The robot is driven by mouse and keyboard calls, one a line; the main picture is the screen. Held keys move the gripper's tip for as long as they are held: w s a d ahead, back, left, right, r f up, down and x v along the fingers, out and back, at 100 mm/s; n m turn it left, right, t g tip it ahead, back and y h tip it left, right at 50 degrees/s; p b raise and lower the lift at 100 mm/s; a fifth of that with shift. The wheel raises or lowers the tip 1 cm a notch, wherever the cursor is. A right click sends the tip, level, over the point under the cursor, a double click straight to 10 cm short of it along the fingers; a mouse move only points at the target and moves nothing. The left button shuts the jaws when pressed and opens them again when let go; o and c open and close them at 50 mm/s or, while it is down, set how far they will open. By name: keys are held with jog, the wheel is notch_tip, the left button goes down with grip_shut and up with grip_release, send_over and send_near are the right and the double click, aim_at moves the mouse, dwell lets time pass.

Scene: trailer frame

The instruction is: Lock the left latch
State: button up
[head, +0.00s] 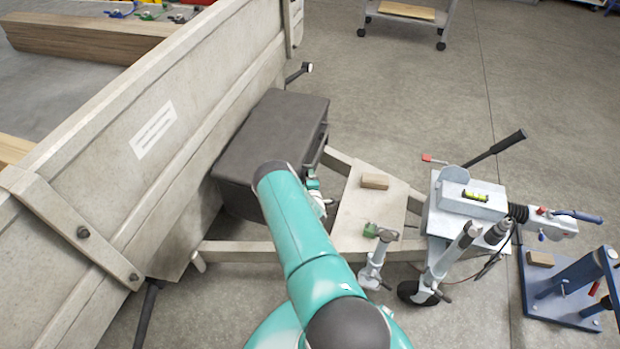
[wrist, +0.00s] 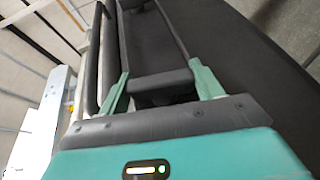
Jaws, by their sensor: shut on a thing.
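A dark grey box (head: 272,130) with a closed lid stands on the trailer drawbar, against the trailer's side wall. In the head view, my gripper (head: 313,184) is at the box's right-hand front side, partly hidden by my arm. In the wrist view, my gripper (wrist: 162,88) has its two green fingers on either side of a short dark block, which looks like the left latch (wrist: 160,80), and is shut on it. A long dark bar, apparently the box's handle (wrist: 97,60), runs to the left of the fingers. Whether the latch is locked cannot be told.
The trailer wall (head: 150,130) rises to the left of the box. A plate (head: 355,215) with a wooden block (head: 375,181) lies to its right. Beyond are the jockey wheel (head: 415,292), the hitch with a lever (head: 497,150) and a blue stand (head: 575,285).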

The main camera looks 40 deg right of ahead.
jog(key=shift+m+g+y, duration=0.5)
jog(key=shift+g+y, duration=0.7)
jog(key=shift+y, duration=0.2)
jog(key=o, duration=1)
